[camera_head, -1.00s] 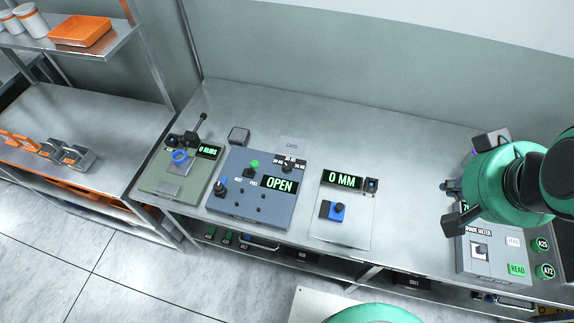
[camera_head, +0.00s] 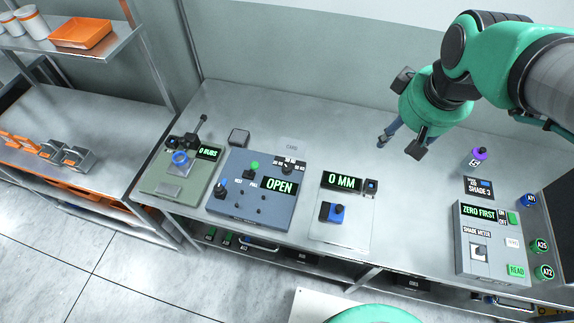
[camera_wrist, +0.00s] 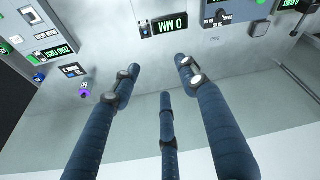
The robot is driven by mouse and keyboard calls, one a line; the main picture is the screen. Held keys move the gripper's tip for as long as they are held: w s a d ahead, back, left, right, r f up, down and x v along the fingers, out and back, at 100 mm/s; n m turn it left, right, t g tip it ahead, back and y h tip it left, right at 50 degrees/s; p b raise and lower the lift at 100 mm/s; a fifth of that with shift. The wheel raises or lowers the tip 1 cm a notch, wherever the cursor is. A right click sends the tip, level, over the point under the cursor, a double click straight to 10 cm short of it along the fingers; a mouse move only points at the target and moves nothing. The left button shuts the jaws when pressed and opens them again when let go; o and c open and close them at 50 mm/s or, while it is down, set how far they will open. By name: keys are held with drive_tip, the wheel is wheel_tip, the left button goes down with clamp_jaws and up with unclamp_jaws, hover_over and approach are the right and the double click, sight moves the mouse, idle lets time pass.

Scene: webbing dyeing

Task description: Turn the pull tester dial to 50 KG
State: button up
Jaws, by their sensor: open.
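The pull tester (camera_head: 243,205) is a blue-grey box on the bench, left of the middle, with a green OPEN display. Its small black dial (camera_head: 288,168) sits at the box's back right among small white labels, too small to read. The tester shows partly at the top of the wrist view (camera_wrist: 240,12), upside down. My gripper (camera_head: 400,146) is open and empty, above the bench to the right of the tester and apart from it. Its blue-grey fingers (camera_wrist: 158,80) are spread in the wrist view.
The 0 MM gauge (camera_head: 343,215) stands between the tester and the shade meter (camera_head: 490,245). A green rub tester (camera_head: 178,182) is at the left, beside a small grey block (camera_head: 239,136). A purple-topped piece (camera_head: 479,155) stands at the right.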

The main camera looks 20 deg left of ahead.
drive_tip(key=w+a+f+n+g, duration=0.1)
drive_tip(key=w+a+f+n, duration=0.25)
drive_tip(key=a, duration=0.35)
drive_tip(key=w+a+f+n+g, duration=0.1)
drive_tip(key=w+a+f+n, duration=0.25)
drive_tip(key=a+f, duration=0.2)
drive_tip(key=n+g, duration=0.2)
drive_tip(key=n, duration=0.3)
hover_over(287, 167)
wheel_tip(287, 167, down, 13)
drive_tip(key=shift+f+h+p, duration=0.15)
drive_tip(key=shift+h+p, duration=0.15)
drive_tip(key=shift+h, duration=0.1)
wheel_tip(287, 167, down, 14)
drive_tip(key=shift+r+b, duration=0.1)
drive_tip(key=shift+b, duration=0.9)
clamp_jaws()
